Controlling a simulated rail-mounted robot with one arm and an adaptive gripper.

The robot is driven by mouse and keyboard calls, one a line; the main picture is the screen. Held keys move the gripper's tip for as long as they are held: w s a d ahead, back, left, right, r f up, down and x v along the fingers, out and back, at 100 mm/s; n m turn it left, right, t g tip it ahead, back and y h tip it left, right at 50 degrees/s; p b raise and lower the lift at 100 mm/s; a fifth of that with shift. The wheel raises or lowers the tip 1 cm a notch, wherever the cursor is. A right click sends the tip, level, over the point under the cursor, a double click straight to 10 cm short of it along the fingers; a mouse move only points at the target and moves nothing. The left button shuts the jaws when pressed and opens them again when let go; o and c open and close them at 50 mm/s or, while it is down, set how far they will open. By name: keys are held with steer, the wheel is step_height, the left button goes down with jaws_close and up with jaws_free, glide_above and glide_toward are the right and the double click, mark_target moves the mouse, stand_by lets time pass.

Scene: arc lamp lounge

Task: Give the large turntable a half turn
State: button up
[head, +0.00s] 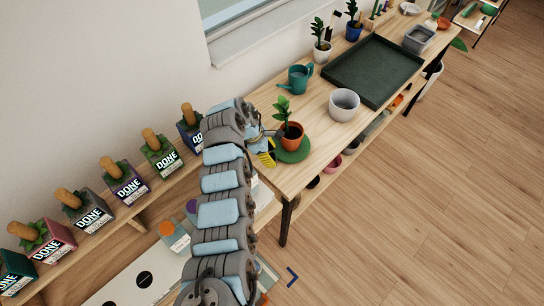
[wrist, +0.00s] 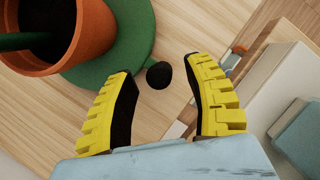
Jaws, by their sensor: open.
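A green round turntable (head: 293,152) lies on the near left end of the wooden table, with a terracotta pot (head: 292,135) holding a leafy plant on it. In the wrist view the turntable's rim (wrist: 146,40) shows beside the pot (wrist: 75,38). A dark round knob (wrist: 159,75) sits at its edge. My gripper (head: 266,147) is at the turntable's left side. In the wrist view my gripper (wrist: 158,72) is open, with one yellow finger on each side of the knob in the picture. I cannot tell whether either finger touches it.
A teal watering can (head: 296,79), a white pot (head: 344,104) and a dark green tray (head: 373,70) stand farther along the table. A shelf of boxes marked DONE (head: 124,182) runs along the wall at left. Open wooden floor (head: 440,190) lies to the right.

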steer(key=shift+d+f, duration=0.25)
steer(key=shift+f, duration=0.35)
jaws_close()
